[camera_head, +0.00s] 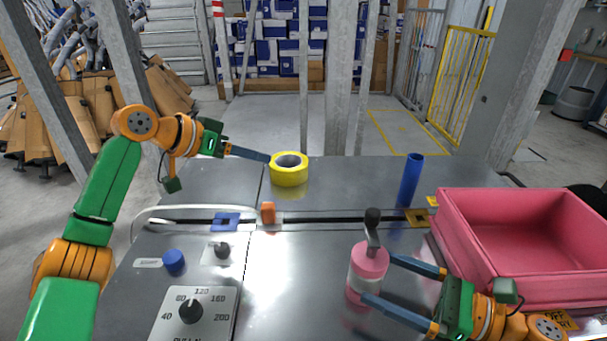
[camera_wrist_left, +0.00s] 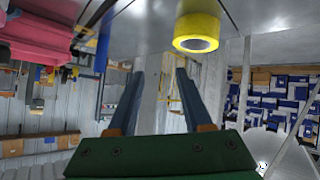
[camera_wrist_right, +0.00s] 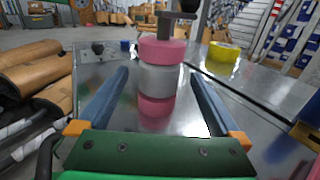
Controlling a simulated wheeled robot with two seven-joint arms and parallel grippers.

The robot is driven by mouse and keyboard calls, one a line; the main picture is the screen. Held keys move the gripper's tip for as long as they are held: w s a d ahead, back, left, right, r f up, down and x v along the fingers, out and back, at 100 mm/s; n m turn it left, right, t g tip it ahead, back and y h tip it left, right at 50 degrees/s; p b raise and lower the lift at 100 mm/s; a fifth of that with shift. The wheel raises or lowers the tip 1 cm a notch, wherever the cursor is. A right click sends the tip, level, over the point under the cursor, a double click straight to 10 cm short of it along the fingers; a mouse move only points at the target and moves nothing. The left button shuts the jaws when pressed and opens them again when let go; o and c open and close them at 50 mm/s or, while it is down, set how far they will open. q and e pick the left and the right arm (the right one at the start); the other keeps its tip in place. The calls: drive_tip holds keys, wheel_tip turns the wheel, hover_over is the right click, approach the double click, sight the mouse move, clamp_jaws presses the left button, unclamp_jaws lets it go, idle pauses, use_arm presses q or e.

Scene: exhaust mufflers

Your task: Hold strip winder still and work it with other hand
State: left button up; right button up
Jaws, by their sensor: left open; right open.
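The strip winder (camera_head: 367,272) is a pink and grey cylinder with a dark crank and black knob on top. It stands upright on the metal table. My right gripper (camera_head: 378,277) is open with its blue fingers on either side of the winder; the right wrist view shows the winder (camera_wrist_right: 160,80) between the spread fingers (camera_wrist_right: 160,100), with a gap on each side. My left gripper (camera_head: 250,155) is open near the back of the table, its fingers pointing right toward a yellow tape roll (camera_head: 289,178). The left wrist view also shows the roll (camera_wrist_left: 197,30), not between the fingers.
A pink bin (camera_head: 515,290) stands at the right. A blue cylinder (camera_head: 410,181) stands near a dark slot across the table. An orange block (camera_head: 268,213), a blue square piece (camera_head: 226,222), a blue knob (camera_head: 174,261) and a dial panel (camera_head: 196,312) are at the left.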

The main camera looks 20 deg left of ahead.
sight(372, 233)
use_arm(q)
drive_tip(key=s+d+r+m+g+h, duration=0.2)
drive_tip(key=s+d+r+m+g, duration=0.1)
drive_tip(key=s+d+m, duration=0.2)
drive_tip(key=s+d+r+m+g+h, duration=0.1)
drive_tip(key=s+d+r+m+g, duration=0.2)
drive_tip(key=d, duration=0.7)
drive_tip(key=s+m, duration=0.2)
drive_tip(key=s, duration=0.2)
drive_tip(key=shift+d+m+h, duration=0.3)
drive_tip(key=shift+h, duration=0.1)
use_arm(e)
drive_tip(key=x, duration=0.7)
drive_tip(key=shift+a, duration=0.1)
drive_tip(key=c, duration=1.5)
